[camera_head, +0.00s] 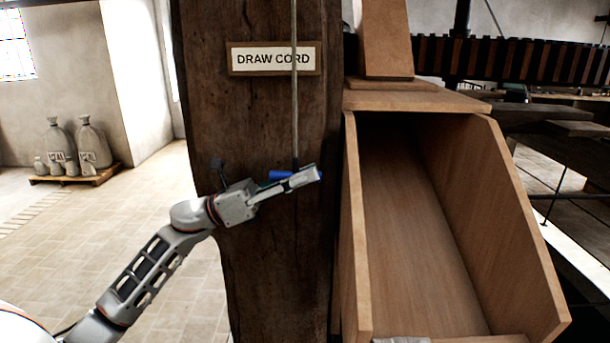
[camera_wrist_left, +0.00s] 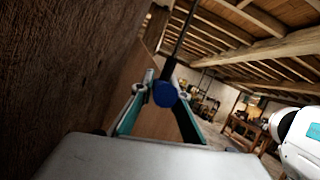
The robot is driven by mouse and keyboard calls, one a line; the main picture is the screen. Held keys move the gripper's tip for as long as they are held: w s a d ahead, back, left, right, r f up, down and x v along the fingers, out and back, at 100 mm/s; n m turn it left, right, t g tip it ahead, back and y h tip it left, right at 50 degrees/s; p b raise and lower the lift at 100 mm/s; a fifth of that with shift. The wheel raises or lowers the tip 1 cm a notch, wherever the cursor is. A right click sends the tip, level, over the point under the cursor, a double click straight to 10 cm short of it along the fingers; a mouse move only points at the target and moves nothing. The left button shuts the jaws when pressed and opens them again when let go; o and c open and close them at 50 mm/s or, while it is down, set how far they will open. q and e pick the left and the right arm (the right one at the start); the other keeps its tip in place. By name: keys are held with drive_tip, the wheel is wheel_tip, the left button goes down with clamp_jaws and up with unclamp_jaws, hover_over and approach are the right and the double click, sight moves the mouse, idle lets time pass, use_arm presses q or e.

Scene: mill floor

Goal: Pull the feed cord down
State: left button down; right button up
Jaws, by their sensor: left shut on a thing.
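The feed cord (camera_head: 294,110) hangs straight down in front of a dark wooden post, past a sign reading "DRAW CORD" (camera_head: 274,58). A blue handle (camera_head: 281,174) is at its lower end. My left gripper (camera_head: 305,178) reaches in from the left and is shut on the blue handle, partly covering it. In the left wrist view the blue handle (camera_wrist_left: 165,94) sits between the two fingers, with the cord (camera_wrist_left: 181,36) running up from it. My right gripper is not in view.
The thick wooden post (camera_head: 270,260) stands right behind the handle. An open wooden chute (camera_head: 420,220) with high side boards is close on the right. Grey sacks (camera_head: 92,145) stand on a pallet at the far left. The tiled floor left of the post is clear.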

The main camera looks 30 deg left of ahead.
use_arm(q)
wheel_tip(320, 180, down, 5)
drive_tip(key=b, duration=0.3)
drive_tip(key=shift+f+b, duration=0.1)
drive_tip(key=shift+b, duration=0.25)
drive_tip(key=c, duration=2)
unclamp_jaws()
drive_tip(key=shift+o, duration=0.2)
drive_tip(key=v, duration=1.2)
